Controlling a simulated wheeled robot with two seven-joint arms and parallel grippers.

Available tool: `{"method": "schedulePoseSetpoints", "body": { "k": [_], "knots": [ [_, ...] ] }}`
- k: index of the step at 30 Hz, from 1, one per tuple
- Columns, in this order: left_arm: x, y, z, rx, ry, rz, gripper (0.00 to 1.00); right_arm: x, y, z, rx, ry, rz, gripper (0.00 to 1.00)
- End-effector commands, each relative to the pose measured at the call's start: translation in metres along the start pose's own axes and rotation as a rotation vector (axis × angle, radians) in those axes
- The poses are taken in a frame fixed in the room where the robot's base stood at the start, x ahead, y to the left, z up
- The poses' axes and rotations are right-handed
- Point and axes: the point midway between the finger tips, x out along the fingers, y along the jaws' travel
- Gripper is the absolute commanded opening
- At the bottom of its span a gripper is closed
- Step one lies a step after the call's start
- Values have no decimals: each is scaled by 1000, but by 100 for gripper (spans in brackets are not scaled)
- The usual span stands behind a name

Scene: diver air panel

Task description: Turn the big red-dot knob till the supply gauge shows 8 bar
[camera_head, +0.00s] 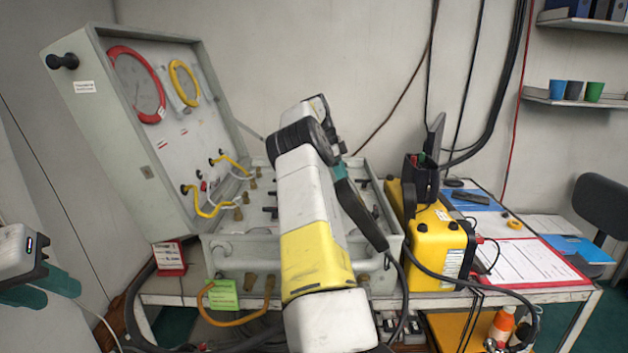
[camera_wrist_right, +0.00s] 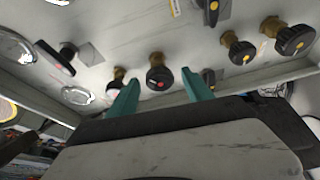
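The red-dot knob (camera_wrist_right: 160,79), round and black on a brass stem, shows on the grey panel (camera_wrist_right: 140,30) in the right wrist view. My right gripper (camera_wrist_right: 161,84) is open, its teal fingertips to either side of the knob with a visible gap; I cannot tell how near they are in depth. In the head view my right arm covers much of the panel and hides the knob. My left gripper (camera_head: 43,289) is open and empty at the left edge. Round gauge faces (camera_wrist_right: 78,95) show partly at the left of the wrist view; no reading is legible.
Two yellow-dot knobs (camera_wrist_right: 241,50) (camera_wrist_right: 295,40) and a black lever handle (camera_wrist_right: 54,58) are near the red-dot knob. The case's open lid (camera_head: 165,160) stands left. A yellow box (camera_head: 438,240) and a clipboard (camera_head: 515,262) are on the table to the right.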

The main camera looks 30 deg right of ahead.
Motion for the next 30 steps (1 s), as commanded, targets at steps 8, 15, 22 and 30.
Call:
{"method": "schedulePoseSetpoints", "body": {
  "k": [8,15,22,30],
  "knots": [
    [0,0,0,0,0,0,31,0,0,-1,0,1,1,60],
    [0,0,0,0,0,0,31,-14,-1,-6,0,0,-2,60],
    [0,0,0,0,0,0,31,-34,2,-13,0,-1,1,60],
    [0,0,0,0,0,0,31,-36,17,-12,1,0,1,60]
  ]
}}
